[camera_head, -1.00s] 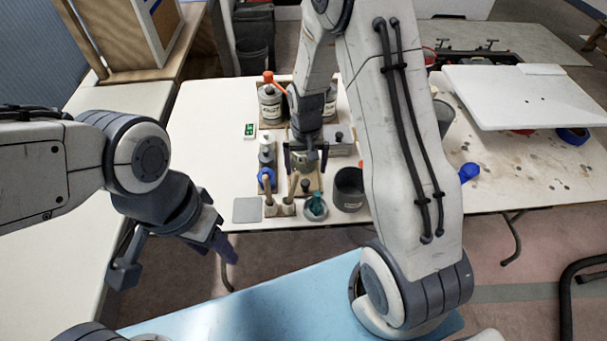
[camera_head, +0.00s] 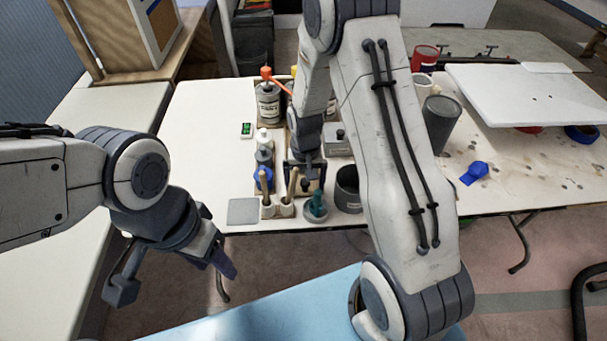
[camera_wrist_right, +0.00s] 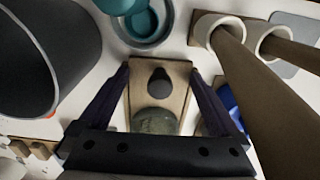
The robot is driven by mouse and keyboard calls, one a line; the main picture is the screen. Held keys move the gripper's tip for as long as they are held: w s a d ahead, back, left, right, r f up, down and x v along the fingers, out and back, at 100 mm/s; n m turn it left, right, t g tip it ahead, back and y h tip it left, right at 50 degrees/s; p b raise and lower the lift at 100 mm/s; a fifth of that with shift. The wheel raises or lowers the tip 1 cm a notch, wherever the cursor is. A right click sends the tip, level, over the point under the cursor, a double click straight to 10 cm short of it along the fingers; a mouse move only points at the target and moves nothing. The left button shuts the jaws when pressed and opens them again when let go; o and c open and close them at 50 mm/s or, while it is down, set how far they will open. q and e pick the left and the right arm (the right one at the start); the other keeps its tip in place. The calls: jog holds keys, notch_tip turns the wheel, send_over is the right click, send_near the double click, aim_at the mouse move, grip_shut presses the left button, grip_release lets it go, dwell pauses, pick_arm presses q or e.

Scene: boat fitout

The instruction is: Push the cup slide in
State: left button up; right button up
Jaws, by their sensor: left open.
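The cup slide is a light wooden strip (camera_wrist_right: 178,78) with a dark round knob (camera_wrist_right: 158,86) near one end and a greenish-grey round cup (camera_wrist_right: 155,122) behind the knob. In the head view the knob (camera_head: 305,184) shows just in front of my right gripper (camera_head: 304,172), which hides most of the slide. My right gripper also shows in the right wrist view (camera_wrist_right: 158,75), open, with a finger on either side of the slide. I cannot tell whether the fingers touch it. My left gripper (camera_head: 173,277) is open and empty, left of the table's front edge.
A dark grey cup (camera_head: 347,190) stands right of the slide. A pot with a teal item (camera_head: 316,208) sits in front. Two wooden handles in white holders (camera_head: 278,208) and a blue item (camera_head: 262,178) stand left. A grey square (camera_head: 243,211) lies at the front edge.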

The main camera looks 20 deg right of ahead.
jog(key=c, duration=1.4)
jog(key=shift+o, duration=0.2)
jog(key=shift+w+d+p, duration=0.1)
jog(key=shift+w+d, duration=0.15)
jog(key=shift+w, duration=0.65)
jog(key=shift+w+d+p, duration=0.15)
jog(key=shift+w+d, duration=0.1)
jog(key=shift+w, duration=0.6)
jog(key=shift+w+d+p, duration=0.1)
jog(key=shift+w+d, duration=0.15)
jog(key=shift+w, duration=0.65)
jog(key=shift+w+d, duration=0.35)
jog(key=shift+w, duration=0.8)
jog(key=shift+w+d, duration=0.3)
jog(key=shift+w, duration=0.8)
jog(key=shift+w+d, duration=0.35)
jog(key=shift+w, duration=0.8)
jog(key=o, duration=1.5)
jog(key=shift+o, duration=0.2)
jog(key=shift+r, duration=0.1)
jog(key=shift+r+p, duration=2.7)
jog(key=shift+r, duration=0.75)
